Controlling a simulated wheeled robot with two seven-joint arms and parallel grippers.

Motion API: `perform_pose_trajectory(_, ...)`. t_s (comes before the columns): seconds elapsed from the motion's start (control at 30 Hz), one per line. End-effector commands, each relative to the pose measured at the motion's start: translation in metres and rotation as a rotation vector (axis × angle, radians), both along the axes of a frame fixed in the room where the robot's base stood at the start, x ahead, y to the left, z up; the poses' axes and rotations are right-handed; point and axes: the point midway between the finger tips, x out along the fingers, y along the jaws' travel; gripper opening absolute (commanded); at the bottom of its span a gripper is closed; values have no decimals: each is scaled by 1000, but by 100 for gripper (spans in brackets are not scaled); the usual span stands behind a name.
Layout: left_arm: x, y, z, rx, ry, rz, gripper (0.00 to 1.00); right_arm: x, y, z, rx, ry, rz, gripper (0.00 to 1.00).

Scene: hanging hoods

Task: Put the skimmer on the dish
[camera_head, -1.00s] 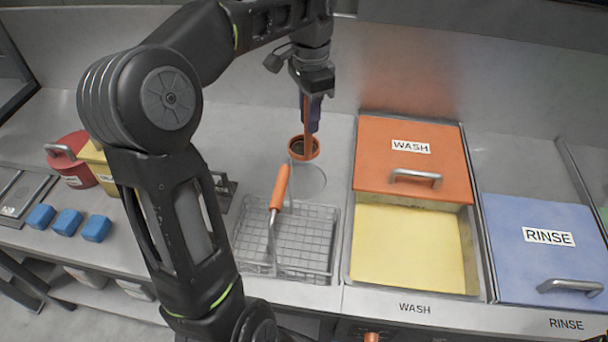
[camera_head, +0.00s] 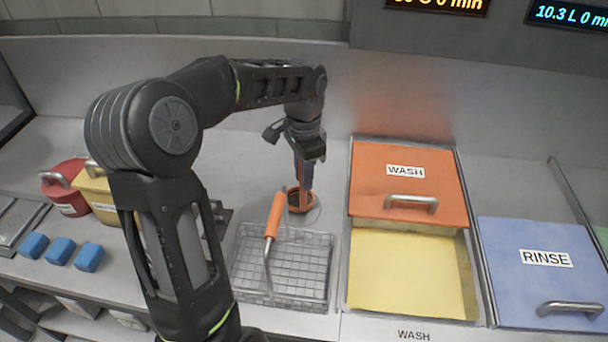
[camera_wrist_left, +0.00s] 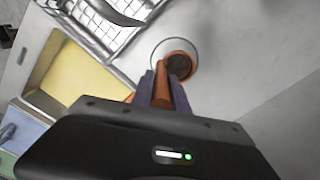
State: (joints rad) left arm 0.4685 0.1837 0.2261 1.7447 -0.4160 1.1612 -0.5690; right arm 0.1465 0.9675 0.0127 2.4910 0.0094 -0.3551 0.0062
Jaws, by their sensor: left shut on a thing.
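The skimmer (camera_head: 299,203) has an orange handle and a round orange rim with a dark middle. My left gripper (camera_head: 304,182) is shut on its handle, pointing down, with the skimmer head low over the counter. The dish (camera_head: 314,217) is a pale round shape, mostly hidden under the skimmer head. I cannot tell whether the head touches the dish. My right gripper is not in view.
A wire basket (camera_head: 308,275) with an orange handle stands just in front of the dish. The orange WASH lid (camera_head: 390,180) and blue RINSE lid (camera_head: 530,240) are to the right. Blue blocks (camera_head: 60,250) and red and yellow containers are at the left.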

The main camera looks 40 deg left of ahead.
Motion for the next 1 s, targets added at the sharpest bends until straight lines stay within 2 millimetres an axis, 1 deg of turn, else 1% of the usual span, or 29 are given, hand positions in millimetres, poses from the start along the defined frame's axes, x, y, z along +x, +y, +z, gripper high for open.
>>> perform_pose_trajectory(0.1, 0, 0, -5, 0, 0, 1, 0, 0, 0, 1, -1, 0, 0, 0)
perform_pose_trajectory(0.3, 0, 0, -5, 0, -1, 0, 0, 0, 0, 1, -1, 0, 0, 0)
perform_pose_trajectory(0.43, 0, 0, -10, 0, -1, 0, 0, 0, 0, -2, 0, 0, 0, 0)
perform_pose_trajectory(0.47, 0, 0, -9, 0, -1, 0, 21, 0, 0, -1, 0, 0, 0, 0)
perform_pose_trajectory(0.7, 0, 0, -8, 0, -1, 0, 41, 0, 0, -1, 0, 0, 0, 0)
perform_pose_trajectory(1.0, 0, 0, -6, 0, -1, 0, 42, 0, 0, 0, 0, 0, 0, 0)
